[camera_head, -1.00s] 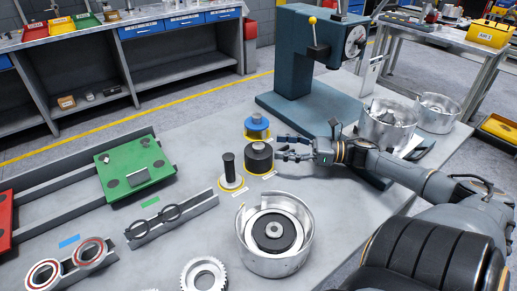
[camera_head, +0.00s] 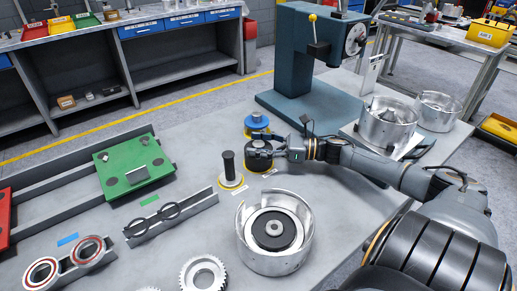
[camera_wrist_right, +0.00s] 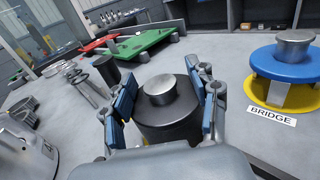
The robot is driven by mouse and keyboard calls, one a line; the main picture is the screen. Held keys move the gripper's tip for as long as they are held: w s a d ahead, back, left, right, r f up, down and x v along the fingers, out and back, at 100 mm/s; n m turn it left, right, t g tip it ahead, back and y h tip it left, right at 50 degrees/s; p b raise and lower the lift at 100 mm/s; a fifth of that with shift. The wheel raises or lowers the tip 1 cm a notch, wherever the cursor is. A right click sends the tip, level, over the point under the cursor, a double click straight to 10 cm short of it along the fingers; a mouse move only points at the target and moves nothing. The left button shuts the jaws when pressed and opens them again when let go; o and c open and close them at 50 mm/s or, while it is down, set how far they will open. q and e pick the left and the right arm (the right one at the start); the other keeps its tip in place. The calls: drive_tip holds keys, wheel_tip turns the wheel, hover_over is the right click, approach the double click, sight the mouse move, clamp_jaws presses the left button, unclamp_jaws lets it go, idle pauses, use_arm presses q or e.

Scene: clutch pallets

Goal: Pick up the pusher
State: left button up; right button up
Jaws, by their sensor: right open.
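A black cylinder with a metal knob (camera_wrist_right: 160,88), which I take for the pusher, stands upright on a yellow-rimmed spot on the bench; it also shows in the head view (camera_head: 259,159). Its label is not readable. My right gripper (camera_wrist_right: 167,104) is open, with its blue-padded fingers on either side of the cylinder. In the head view the right gripper (camera_head: 272,148) reaches it from the right and partly covers it. Whether the pads touch it, I cannot tell. My left gripper is not in view.
A blue-topped piece (camera_head: 257,122) labelled BRIDGE stands just behind. A black-handled tool (camera_head: 230,168) stands close on the left. A metal housing (camera_head: 245,232) is in front. A teal press (camera_head: 300,60) stands behind. A green pallet (camera_head: 134,167) lies at left.

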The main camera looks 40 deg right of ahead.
clamp_jaws()
drive_tip(key=shift+r, duration=0.1)
